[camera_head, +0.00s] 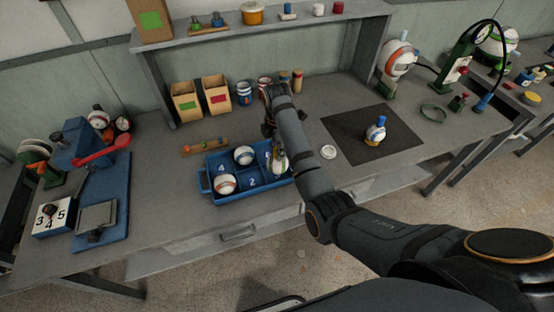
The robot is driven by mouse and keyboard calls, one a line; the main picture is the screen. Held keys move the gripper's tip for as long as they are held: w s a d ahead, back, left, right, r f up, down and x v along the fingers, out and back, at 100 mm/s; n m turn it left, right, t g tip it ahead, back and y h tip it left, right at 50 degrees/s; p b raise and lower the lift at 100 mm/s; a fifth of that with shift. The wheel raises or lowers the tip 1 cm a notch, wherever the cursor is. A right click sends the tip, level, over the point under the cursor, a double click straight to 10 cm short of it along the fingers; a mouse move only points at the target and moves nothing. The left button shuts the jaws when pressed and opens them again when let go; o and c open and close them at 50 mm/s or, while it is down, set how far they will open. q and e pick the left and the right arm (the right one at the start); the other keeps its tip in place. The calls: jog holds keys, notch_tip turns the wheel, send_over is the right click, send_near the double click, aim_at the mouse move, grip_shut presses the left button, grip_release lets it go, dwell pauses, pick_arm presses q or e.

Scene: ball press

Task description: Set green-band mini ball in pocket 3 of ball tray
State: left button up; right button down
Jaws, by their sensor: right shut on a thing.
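The blue ball tray (208,194) stands on the bench left of centre. Its numbers 4 and 2 show on bare pocket floors; I cannot make out a 3. A white ball with an orange band (224,184) sits in the front left pocket, and another white ball (244,155) sits in a back pocket. My right gripper (274,148) reaches down over the tray's right end, shut on the green-band mini ball (280,164). My forearm partly hides the gripper and that end, so I cannot tell whether the ball touches the pocket. My left gripper is out of view.
A blue press with a red lever (100,152) stands at left. Bins line the back.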

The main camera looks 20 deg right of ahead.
aim_at(277, 163)
jog(key=shift+w+a+f, duration=0.1)
jog(key=shift+w+f, duration=0.1)
jog(key=shift+f, duration=1.65)
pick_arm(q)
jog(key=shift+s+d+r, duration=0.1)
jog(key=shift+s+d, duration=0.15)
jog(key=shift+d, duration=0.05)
pick_arm(e)
jog(key=c, duration=1.1)
grip_release()
jog(key=shift+f, duration=0.1)
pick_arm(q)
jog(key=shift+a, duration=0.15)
